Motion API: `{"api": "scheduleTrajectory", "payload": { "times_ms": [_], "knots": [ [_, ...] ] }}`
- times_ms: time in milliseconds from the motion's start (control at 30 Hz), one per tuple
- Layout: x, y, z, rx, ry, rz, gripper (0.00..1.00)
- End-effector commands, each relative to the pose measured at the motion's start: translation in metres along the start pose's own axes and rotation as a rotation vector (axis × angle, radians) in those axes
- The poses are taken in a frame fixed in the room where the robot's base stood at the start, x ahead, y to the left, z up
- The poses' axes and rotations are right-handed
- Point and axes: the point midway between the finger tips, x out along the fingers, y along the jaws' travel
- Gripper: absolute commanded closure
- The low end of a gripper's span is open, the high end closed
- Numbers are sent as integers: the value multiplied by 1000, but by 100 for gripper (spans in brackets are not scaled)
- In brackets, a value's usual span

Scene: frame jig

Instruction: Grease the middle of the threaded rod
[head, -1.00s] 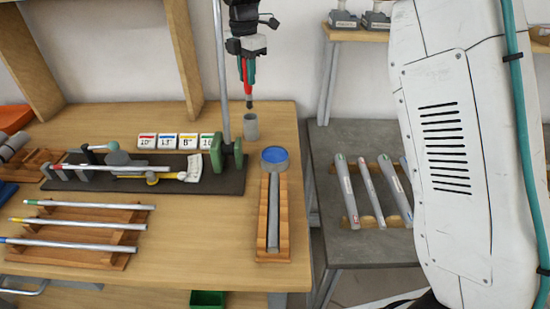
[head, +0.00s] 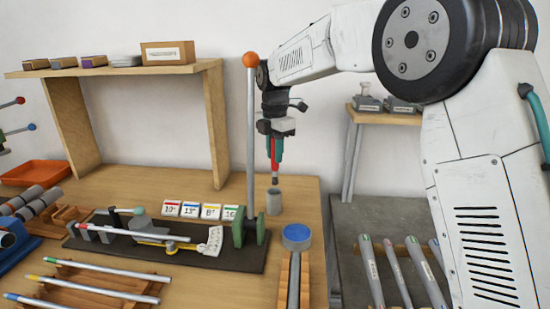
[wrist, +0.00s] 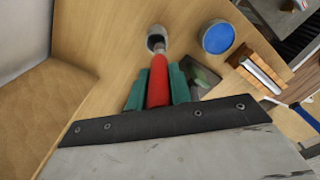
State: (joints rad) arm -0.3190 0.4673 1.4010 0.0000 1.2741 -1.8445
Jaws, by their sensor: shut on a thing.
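My gripper (head: 274,146) is shut on a red-handled tool (head: 274,165) with a dark lower end, held upright. It also shows in the wrist view (wrist: 158,82) between the green fingers. The tool's tip is at or just above the mouth of a grey cup (head: 274,202); I cannot tell whether it is inside. A round tin with a blue top (head: 296,233) stands in front and to the right of the cup. A grey rod (head: 294,282) lies in a wooden cradle in front of the tin, partly cut off below. I cannot make out threads on it.
A tall post with an orange knob (head: 250,61) stands in a green base close to the left of the cup. Number cards (head: 190,209), a dark tool board and racked rods (head: 105,284) fill the left. A grey table (head: 350,228) is at right.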

Motion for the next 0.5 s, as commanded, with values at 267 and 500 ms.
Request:
{"api": "scheduleTrajectory", "payload": {
  "times_ms": [267,500],
  "knots": [
    [-4,-67,-16,0,-1,2,100],
    [2,-125,-31,1,0,1,100]
  ]
}}
